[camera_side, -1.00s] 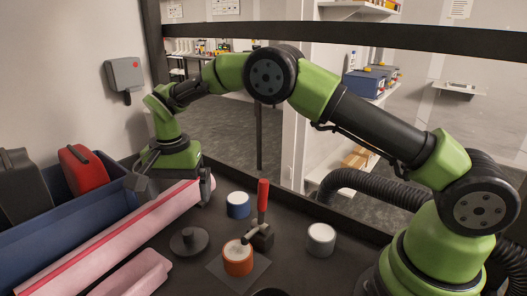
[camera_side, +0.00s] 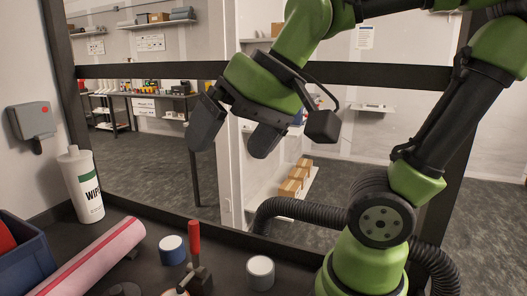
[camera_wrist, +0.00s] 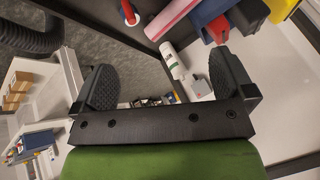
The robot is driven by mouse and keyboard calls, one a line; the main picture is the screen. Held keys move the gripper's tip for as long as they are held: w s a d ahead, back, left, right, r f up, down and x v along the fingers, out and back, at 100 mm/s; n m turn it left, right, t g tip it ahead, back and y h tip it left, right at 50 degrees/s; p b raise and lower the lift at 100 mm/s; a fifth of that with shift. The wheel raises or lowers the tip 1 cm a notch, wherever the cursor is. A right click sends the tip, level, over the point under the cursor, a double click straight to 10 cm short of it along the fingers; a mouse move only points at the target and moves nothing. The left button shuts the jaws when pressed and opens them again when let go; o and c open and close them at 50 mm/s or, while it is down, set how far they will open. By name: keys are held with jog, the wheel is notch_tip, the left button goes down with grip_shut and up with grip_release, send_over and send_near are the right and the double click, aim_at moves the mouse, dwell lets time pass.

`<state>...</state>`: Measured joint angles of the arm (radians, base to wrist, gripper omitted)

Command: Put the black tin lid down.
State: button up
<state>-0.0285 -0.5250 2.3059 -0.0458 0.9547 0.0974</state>
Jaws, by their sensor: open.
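A dark round piece (camera_side: 125,289), which looks like the black lid, lies on the bench at the bottom edge of the side view. It is partly cut off there, and I cannot make out its details. My gripper (camera_side: 237,135) is raised well above the bench in the side view, with its two fingers spread apart and nothing between them. The wrist view also shows the gripper (camera_wrist: 165,80) open and empty, with its dark ridged pads wide apart.
A red-handled clamp (camera_side: 195,245) stands between a blue tin (camera_side: 172,250) and a white tin (camera_side: 261,272). A pink roll (camera_side: 95,257) lies by the blue bin (camera_side: 28,268). A white bottle (camera_side: 83,185) stands behind. A dark rail (camera_side: 140,71) crosses behind my gripper.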

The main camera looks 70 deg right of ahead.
jog(key=shift+n+t, duration=0.4)
jog(key=shift+t, duration=0.1)
jog(key=s, duration=0.1)
jog(key=s+f, duration=0.1)
jog(key=s, duration=0.1)
jog(key=shift+s+d+f, duration=0.15)
jog(key=shift+s+f, duration=0.15)
jog(key=shift+s, duration=0.1)
dwell(0.7)
